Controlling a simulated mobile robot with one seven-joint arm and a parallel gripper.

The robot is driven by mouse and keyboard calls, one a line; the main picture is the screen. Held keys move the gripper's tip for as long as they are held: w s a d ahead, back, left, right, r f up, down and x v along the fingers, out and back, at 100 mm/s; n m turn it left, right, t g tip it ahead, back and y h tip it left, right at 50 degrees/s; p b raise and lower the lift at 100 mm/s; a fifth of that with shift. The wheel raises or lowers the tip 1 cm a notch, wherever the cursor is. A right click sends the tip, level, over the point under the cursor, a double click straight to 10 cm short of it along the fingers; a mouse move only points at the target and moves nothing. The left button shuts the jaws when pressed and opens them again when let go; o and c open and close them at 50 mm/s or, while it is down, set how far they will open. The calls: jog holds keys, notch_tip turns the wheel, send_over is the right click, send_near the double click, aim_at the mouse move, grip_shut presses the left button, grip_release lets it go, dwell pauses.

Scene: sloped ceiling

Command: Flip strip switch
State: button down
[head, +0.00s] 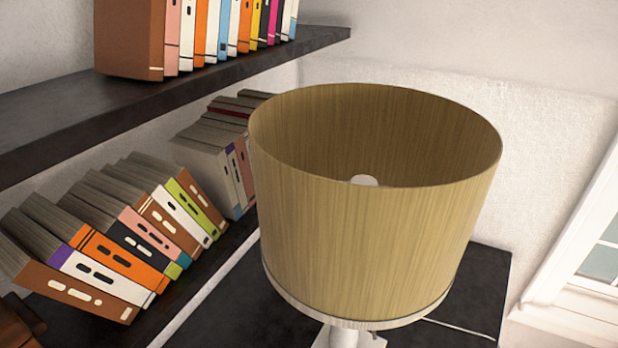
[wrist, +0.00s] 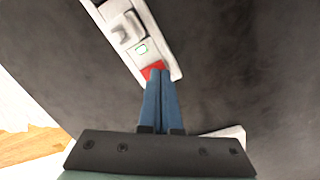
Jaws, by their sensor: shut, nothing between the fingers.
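In the wrist view a white power strip (wrist: 164,51) lies slantwise on a dark surface, running from upper left down to the right. A red switch (wrist: 150,68) sits near its lower end. Beside it is a small green-outlined mark (wrist: 142,49), with a socket or plug block (wrist: 123,29) further up. My gripper (wrist: 159,74) has two blue fingers, shut together and empty. Their tips are at the red switch and cover part of it; whether they touch it I cannot tell. Which way the switch is tipped is not clear. The head view shows neither strip nor gripper.
In the head view a lamp with a wooden-looking shade (head: 370,240) stands on a dark tabletop (head: 480,285). A thin white cord (head: 455,328) runs right from it. Shelves of books (head: 130,235) fill the left; a window (head: 600,262) is at right. A pale piece (wrist: 228,134) shows behind my gripper.

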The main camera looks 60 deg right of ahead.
jog(key=shift+r+p, duration=2.6)
jog(key=shift+r, duration=0.25)
jog(key=shift+f, duration=0.1)
